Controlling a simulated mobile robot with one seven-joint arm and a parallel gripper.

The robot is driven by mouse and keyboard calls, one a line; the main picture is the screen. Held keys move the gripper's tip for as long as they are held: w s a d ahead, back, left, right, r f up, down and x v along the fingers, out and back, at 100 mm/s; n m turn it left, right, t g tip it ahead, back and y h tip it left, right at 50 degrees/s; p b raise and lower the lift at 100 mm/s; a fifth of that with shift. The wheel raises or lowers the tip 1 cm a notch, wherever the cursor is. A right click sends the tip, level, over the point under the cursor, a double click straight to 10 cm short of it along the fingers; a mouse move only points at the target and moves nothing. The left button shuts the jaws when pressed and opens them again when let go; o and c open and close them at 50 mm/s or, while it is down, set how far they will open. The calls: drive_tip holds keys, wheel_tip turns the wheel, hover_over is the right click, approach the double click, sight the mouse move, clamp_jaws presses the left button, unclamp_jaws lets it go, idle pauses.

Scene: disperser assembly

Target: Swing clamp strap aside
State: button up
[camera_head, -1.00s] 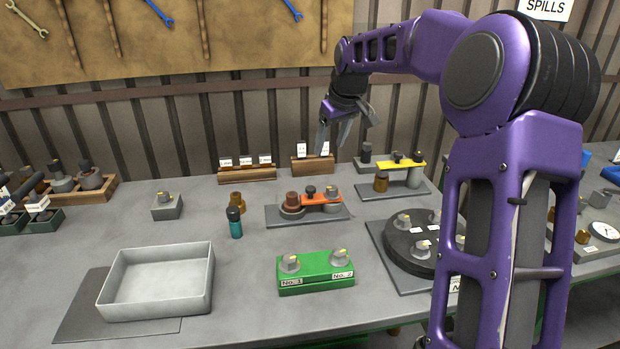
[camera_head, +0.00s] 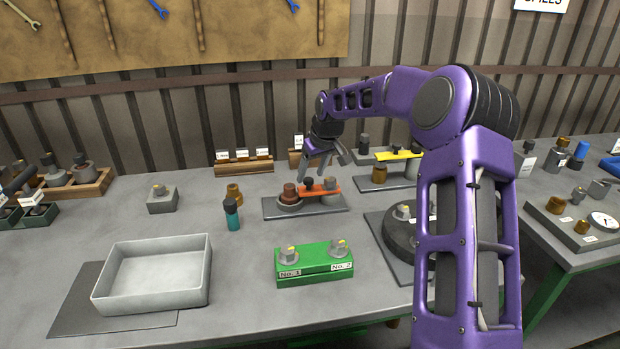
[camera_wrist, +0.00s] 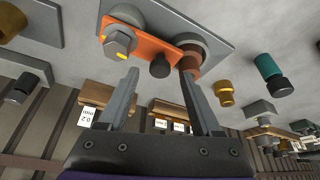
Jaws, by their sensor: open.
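The orange clamp strap (camera_head: 326,191) lies across the round parts of a fixture on a grey plate (camera_head: 270,208) near the middle of the table. A dark knob (camera_head: 309,184) stands on the strap; in the wrist view the knob (camera_wrist: 159,66) shows between and beyond my fingertips. A brown round part (camera_head: 289,190) is at the strap's left end and a grey post with a hex top (camera_wrist: 120,42) at its other end. My gripper (camera_head: 322,168) is open and empty, just above the strap, fingers pointing down. I cannot tell whether a fingertip touches anything.
A yellow strap (camera_head: 398,155) on a similar fixture stands behind to the right. A dark turntable (camera_head: 402,235) is at right front, a green block (camera_head: 314,265) in front.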

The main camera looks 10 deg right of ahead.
drive_tip(key=shift+x, duration=1)
clamp_jaws()
idle(0.8)
